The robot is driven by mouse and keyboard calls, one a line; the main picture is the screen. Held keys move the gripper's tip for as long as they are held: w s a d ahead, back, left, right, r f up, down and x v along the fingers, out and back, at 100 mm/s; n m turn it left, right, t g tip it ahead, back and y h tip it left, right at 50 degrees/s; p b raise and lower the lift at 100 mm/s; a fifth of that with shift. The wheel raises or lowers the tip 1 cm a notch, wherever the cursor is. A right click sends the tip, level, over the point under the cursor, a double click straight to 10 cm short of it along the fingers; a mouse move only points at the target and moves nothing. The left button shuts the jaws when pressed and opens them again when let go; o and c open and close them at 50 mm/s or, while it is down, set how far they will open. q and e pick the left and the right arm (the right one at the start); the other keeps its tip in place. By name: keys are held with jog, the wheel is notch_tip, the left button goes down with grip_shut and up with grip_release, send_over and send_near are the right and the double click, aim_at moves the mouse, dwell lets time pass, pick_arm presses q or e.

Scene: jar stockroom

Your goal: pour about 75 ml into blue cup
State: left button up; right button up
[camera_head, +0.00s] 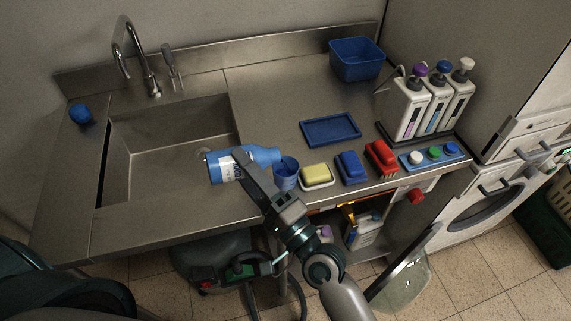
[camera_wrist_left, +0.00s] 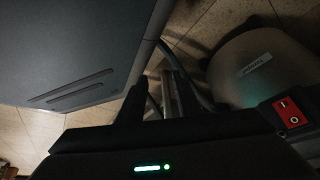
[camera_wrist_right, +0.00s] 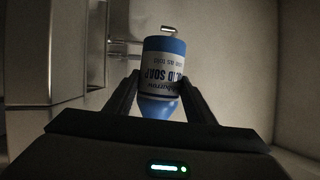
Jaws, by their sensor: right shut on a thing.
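My right gripper (camera_head: 244,165) is shut on the blue soap bottle (camera_head: 216,167), which has a white label. The bottle lies nearly level above the counter at the sink's right edge, its narrower end towards the blue cup (camera_head: 287,177). The cup stands upright near the counter's front edge; its contents and any stream are not visible. In the right wrist view, the bottle (camera_wrist_right: 164,60) is between both fingers with its label upside down. My left gripper (camera_wrist_left: 155,98) is low by the cabinet, and its finger gap is too dark to read.
Right of the cup are a yellow sponge (camera_head: 317,174), a blue brush (camera_head: 350,164) and a red brush (camera_head: 380,154). Behind are a blue tray (camera_head: 331,131), a blue basin (camera_head: 356,60) and several dispensers (camera_head: 407,112). The sink (camera_head: 165,165) is left.

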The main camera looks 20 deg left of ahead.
pick_arm(q)
jog(key=shift+w+d+r, duration=0.1)
jog(key=shift+w+d, duration=0.05)
jog(key=shift+w, duration=0.1)
pick_arm(e)
jog(key=shift+r+m, duration=0.2)
jog(key=shift+m, duration=0.2)
